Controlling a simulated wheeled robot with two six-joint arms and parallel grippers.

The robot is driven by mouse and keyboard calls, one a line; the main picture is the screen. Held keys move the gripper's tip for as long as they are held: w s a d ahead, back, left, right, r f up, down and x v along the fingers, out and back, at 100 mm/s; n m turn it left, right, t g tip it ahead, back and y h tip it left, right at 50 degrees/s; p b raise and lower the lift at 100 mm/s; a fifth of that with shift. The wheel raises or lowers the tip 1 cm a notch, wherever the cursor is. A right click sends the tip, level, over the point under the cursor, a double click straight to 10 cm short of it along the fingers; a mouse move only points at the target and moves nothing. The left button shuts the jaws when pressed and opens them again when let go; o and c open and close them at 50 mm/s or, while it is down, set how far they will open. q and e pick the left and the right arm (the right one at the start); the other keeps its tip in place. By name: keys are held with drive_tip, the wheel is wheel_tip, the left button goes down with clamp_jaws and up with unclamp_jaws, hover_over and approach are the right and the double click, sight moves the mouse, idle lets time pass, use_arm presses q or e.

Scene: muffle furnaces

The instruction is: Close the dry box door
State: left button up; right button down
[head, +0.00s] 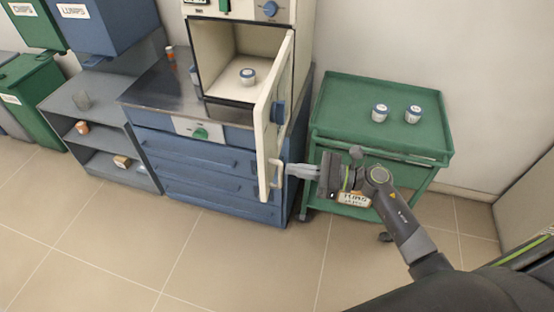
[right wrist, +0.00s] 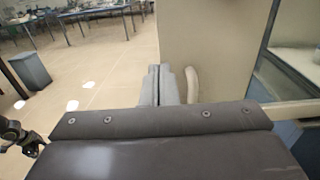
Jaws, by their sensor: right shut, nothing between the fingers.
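The dry box (head: 213,50) stands on the blue drawer cabinet, with its front open. Its cream door (head: 265,135) is swung wide open toward me, with a pale handle (head: 277,172) near its lower outer edge. A small white jar with a blue lid (head: 247,76) stands inside the box. My right gripper (head: 290,170) is shut and empty, with its fingertips at the door's handle; I cannot tell whether they touch. In the right wrist view the shut fingers (right wrist: 163,86) are beside the handle (right wrist: 191,84), with the door panel (right wrist: 205,50) behind. My left gripper is not in view.
A green cart (head: 335,95) with two jars (head: 379,113) (head: 413,114) stands right of the door. A blue drawer cabinet (head: 190,160) is under the box. A grey shelf (head: 95,105) and bins are at left. The floor in front is clear.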

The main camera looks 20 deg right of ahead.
sight(265, 165)
drive_tip(key=p+x, duration=0.2)
drive_tip(key=x, duration=0.2)
drive_tip(key=shift+r, duration=0.15)
drive_tip(key=shift+w+a, duration=0.3)
drive_tip(key=shift+a, duration=0.15)
drive_tip(key=shift+f, duration=0.2)
drive_tip(key=shift+a, duration=0.15)
